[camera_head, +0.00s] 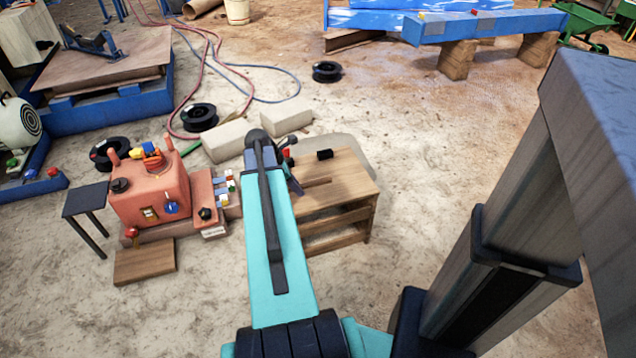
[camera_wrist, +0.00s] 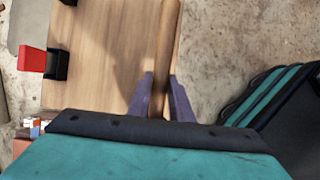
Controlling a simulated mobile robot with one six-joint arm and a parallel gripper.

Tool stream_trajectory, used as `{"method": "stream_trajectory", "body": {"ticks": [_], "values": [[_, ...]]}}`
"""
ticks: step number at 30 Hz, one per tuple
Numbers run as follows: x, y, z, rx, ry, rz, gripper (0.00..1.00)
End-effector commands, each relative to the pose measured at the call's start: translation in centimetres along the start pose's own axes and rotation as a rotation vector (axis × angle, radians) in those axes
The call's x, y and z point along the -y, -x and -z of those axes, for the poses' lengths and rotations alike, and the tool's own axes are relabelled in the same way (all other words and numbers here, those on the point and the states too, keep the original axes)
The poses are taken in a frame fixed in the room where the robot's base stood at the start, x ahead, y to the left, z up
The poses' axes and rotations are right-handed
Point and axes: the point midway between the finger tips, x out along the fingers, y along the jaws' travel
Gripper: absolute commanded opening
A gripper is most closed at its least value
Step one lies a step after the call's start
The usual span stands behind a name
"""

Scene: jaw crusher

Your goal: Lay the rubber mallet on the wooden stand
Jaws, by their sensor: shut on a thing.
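The wooden stand (camera_head: 352,192) is a low table with a shelf, right of my arm in the head view. Its plain top (camera_wrist: 95,75) fills much of the wrist view. My gripper (camera_wrist: 164,90) has purple fingers shut on the brown handle of the rubber mallet (camera_wrist: 167,45), near one edge of the top. The mallet's head cannot be made out. Whether the handle touches the top cannot be told. My arm hides part of the stand and gripper.
A small black block (camera_head: 324,155) sits at the stand's far edge; a red and black piece (camera_wrist: 32,60) shows at the wrist view's left. An orange machine (camera_head: 150,195) stands left of my arm. Pale blocks (camera_head: 286,121) lie behind. Floor right of the stand is clear.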

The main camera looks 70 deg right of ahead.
Motion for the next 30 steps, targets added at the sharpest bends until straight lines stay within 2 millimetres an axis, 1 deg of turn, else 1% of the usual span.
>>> {"method": "stream_trajectory", "body": {"ticks": [1, 3, 15, 18, 23, 30], "values": [[-0.7, -0.6, -0.7, 0.0, -0.002, 0.0, 0.0], [-1.2, -1.1, -1.6, 0.0, -0.003, -0.001, 0.0], [-4.4, -4.1, -6.7, 0.0, -0.001, -0.001, 0.0], [-5.0, -4.7, -7.6, 0.0, -0.001, -0.001, 0.0], [-5.3, -5.1, -8.5, 0.0, 0.001, -0.001, 0.0], [-5.3, -5.1, -8.6, 0.0, 0.001, -0.001, 0.0]]}}
